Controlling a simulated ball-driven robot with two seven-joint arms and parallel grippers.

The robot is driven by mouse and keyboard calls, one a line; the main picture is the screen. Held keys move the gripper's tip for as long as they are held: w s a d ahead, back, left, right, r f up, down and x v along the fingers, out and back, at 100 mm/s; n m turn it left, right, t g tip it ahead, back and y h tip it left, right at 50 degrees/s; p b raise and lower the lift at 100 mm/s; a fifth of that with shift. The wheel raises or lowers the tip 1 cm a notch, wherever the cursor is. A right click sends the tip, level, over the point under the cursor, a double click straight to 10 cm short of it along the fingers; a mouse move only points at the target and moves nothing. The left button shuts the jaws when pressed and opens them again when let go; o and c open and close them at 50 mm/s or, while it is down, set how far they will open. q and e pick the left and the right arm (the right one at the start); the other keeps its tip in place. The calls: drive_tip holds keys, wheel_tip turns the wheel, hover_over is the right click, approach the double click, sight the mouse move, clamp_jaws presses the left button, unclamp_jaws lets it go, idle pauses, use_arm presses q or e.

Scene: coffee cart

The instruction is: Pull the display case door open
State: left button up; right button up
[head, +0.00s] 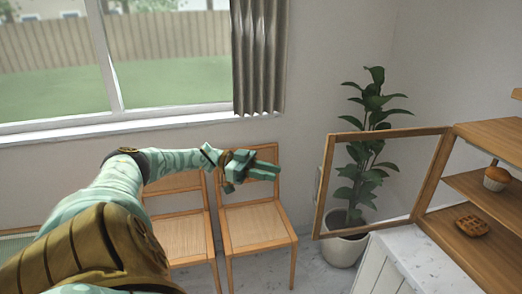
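The display case door (324,190) is a wooden frame around a clear pane, and it stands swung out from the wooden display case (470,228) at the right. A slim handle (318,186) shows on the door's left edge. My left gripper (272,166) is left of the door, apart from it, in front of a chair back. Its fingers point right, look spread, and hold nothing that I can see. My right gripper is out of view.
A waffle (472,226) and a muffin (496,178) sit on the case shelves. A potted plant (345,247) stands behind the door. Two wooden chairs (257,229) (186,238) stand below the window. A white counter (412,250) supports the case.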

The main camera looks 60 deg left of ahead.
use_arm(q)
drive_tip(key=v, duration=0.2)
drive_tip(key=shift+s+a+b, duration=0.25)
drive_tip(key=shift+a+b, duration=0.05)
idle(0.3)
